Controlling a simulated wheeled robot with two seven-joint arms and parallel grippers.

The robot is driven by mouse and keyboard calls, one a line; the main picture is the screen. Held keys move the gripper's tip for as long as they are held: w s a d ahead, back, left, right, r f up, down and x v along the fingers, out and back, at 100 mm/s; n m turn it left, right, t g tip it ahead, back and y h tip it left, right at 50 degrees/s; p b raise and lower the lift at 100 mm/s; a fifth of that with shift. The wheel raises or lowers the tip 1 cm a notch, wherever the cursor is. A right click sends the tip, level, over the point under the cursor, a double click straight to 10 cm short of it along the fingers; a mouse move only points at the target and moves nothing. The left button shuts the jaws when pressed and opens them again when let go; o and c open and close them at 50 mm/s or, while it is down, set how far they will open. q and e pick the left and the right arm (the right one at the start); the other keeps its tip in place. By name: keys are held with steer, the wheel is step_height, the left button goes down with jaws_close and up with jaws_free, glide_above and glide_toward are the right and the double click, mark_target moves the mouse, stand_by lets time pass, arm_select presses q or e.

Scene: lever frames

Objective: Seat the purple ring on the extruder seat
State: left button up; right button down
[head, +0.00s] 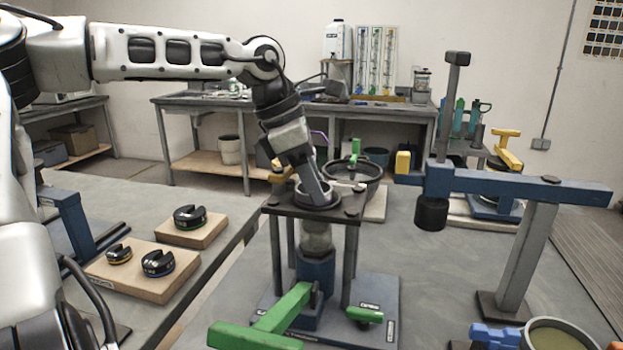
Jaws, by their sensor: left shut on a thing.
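The extruder stand has a dark top plate (347,211) on posts, with a round seat at its middle. My left gripper (319,196) comes down at a tilt into this seat. It is shut on a dark ring, taken to be the purple ring (331,197), at plate height. The gripper's fingers cover part of the ring, and its purple marking cannot be made out. I cannot tell whether the ring lies flat in the seat or sits slightly above it. My right gripper is not in view.
Wooden boards (138,283) on the left table hold dark slotted rings with green, yellow and blue bands. A green lever (265,325) stands in front of the extruder. A blue beam (520,186) with a hanging dark weight is at right. A round pan (352,172) stands behind.

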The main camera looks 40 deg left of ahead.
arm_select(q)
steer(key=shift+s+f, duration=0.25)
steer(key=shift+f, duration=0.35)
steer(key=o, duration=1.1)
steer(key=shift+f, duration=0.1)
steer(key=v, duration=1.1)
steer(key=w+p+v, duration=0.1)
steer(key=v, duration=0.5)
steer(key=shift+a+r, duration=0.15)
steer(key=shift+r, duration=0.05)
